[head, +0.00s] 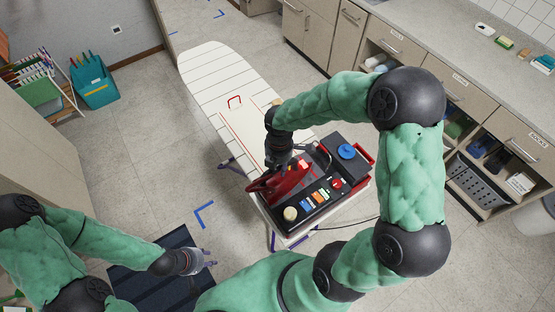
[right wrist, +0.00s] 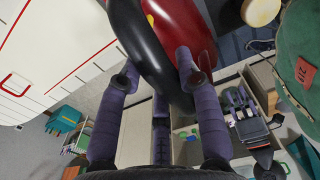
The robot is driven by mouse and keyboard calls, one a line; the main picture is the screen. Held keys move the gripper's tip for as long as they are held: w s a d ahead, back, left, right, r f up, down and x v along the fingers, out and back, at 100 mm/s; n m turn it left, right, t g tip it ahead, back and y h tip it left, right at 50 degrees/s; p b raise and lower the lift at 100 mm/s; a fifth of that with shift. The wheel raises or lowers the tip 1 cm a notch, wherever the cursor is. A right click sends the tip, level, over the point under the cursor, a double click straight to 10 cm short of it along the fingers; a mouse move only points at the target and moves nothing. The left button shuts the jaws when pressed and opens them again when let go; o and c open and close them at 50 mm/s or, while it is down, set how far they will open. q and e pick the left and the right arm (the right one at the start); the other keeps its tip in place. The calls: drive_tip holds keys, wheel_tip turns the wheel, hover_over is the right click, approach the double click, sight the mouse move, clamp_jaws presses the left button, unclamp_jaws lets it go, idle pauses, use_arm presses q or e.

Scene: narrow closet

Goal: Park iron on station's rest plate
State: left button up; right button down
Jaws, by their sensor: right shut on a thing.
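The red and black iron (head: 284,183) is at the left side of the steam station (head: 325,208), at the near end of the ironing board (head: 216,85). The station is black and red, with a blue cap and several coloured buttons. Its rest plate is mostly hidden by the iron and my arm; I cannot tell whether the iron touches it. My right gripper (head: 280,160) is shut on the iron's black handle, and the right wrist view shows its purple fingers (right wrist: 155,85) on either side of the handle. My left gripper (head: 208,258) is open and empty, low at the left.
A counter (head: 480,65) with drawers and open shelves runs along the right. A grey basket (head: 475,184) sits on a low shelf. A teal bin (head: 95,82) and a rack stand at the left wall. A cord trails right of the station. The left floor is largely clear.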

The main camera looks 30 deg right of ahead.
drive_tip(key=shift+d+f, duration=0.1)
drive_tip(key=shift+f, duration=0.05)
drive_tip(key=c, duration=0.9)
unclamp_jaws()
drive_tip(key=shift+o, duration=0.2)
drive_tip(key=shift+r, duration=0.45)
wheel_tip(320, 180, up, 11)
drive_tip(key=p, duration=0.1)
drive_tip(key=shift+r, duration=0.2)
